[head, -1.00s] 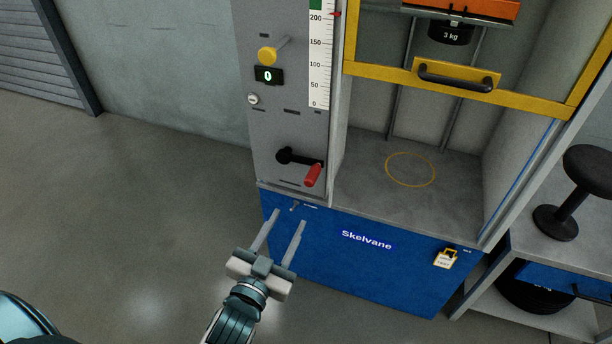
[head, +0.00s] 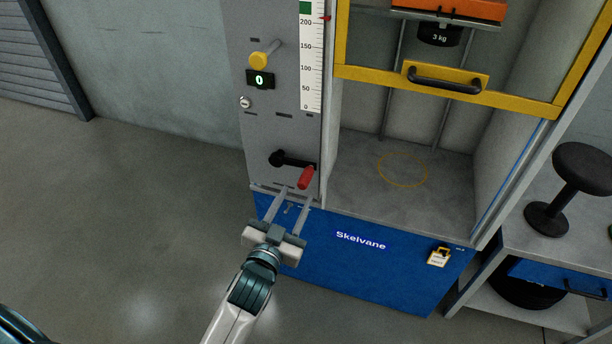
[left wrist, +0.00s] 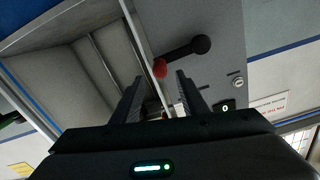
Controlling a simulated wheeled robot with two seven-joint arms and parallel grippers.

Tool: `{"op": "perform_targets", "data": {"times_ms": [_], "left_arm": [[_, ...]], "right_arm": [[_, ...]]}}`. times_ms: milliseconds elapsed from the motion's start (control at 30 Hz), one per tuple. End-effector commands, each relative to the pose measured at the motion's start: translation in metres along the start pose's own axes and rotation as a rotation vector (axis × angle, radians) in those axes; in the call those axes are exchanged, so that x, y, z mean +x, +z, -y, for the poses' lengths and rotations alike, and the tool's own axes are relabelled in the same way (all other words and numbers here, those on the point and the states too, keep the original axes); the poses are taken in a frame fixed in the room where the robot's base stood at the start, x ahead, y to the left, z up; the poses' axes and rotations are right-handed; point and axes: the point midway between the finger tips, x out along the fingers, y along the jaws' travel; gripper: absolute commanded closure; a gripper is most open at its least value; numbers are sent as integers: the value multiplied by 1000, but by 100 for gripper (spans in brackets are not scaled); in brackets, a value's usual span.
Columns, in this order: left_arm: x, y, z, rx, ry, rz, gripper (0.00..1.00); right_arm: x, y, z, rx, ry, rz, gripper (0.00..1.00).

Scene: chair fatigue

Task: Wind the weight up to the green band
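The black crank with a red handle (head: 306,177) is on the machine's grey front panel; the red handle also shows in the left wrist view (left wrist: 160,68). My left gripper (head: 296,192) is open and empty just below the red handle, with no visible contact. In the left wrist view its fingers (left wrist: 158,82) point toward the handle, which lies between their tips in the picture. The black 3 kg weight (head: 439,34) hangs under an orange part at the top. The green band (head: 306,8) is partly cut off atop the scale (head: 311,60), beside a red pointer (head: 325,17). My right gripper is not seen.
A yellow-framed guard with a black handle (head: 445,78) spans the cabinet opening. A yellow knob (head: 262,60) and a display reading 0 (head: 260,80) sit above the crank. A black stool (head: 566,190) stands right. Floor at left is clear.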

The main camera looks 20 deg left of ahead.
Motion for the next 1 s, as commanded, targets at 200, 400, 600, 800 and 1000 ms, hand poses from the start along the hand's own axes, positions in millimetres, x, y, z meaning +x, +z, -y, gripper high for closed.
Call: {"op": "perform_targets", "data": {"times_ms": [200,400,600,800,1000], "left_arm": [[40,-1,0,0,0,-1,60],[70,-1,0,1,0,-1,60],[85,0,0,0,1,0,60],[88,0,0,0,1,-1,60],[88,0,0,0,1,0,67]], "right_arm": [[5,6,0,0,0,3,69],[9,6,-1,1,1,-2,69],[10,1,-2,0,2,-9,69],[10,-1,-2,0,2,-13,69],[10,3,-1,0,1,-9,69]]}}
